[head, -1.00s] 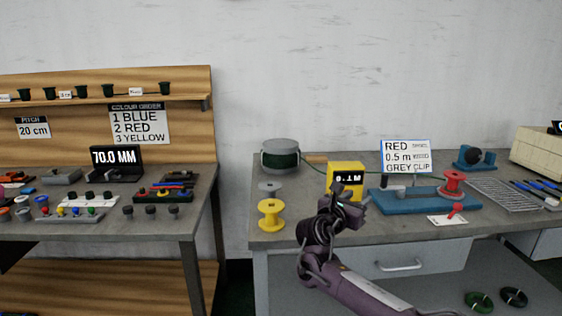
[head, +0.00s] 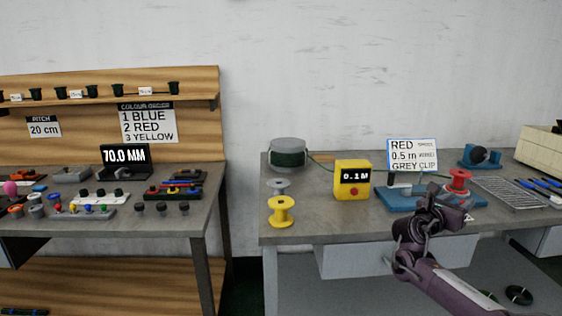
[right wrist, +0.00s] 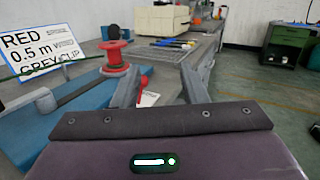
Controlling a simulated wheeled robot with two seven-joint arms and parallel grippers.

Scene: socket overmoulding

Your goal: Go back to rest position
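My right gripper (head: 446,210) is in front of the right bench, just before the blue fixture (head: 398,202) and the red spool (head: 459,181). In the right wrist view its two fingers (right wrist: 158,88) stand apart with nothing between them; the red spool (right wrist: 118,55) is beyond the left finger, apart from it. The blue fixture (right wrist: 75,115) lies to the left there. A white card with a red part (right wrist: 147,98) shows behind the fingers, partly hidden. My left gripper is in neither view.
The right bench (head: 320,220) also holds a yellow meter (head: 352,180), a yellow spool (head: 281,211), a green wire drum (head: 288,154), a sign (head: 412,155) and a wire rack (head: 508,193). The left bench (head: 150,228) carries many small parts. A gap separates the benches.

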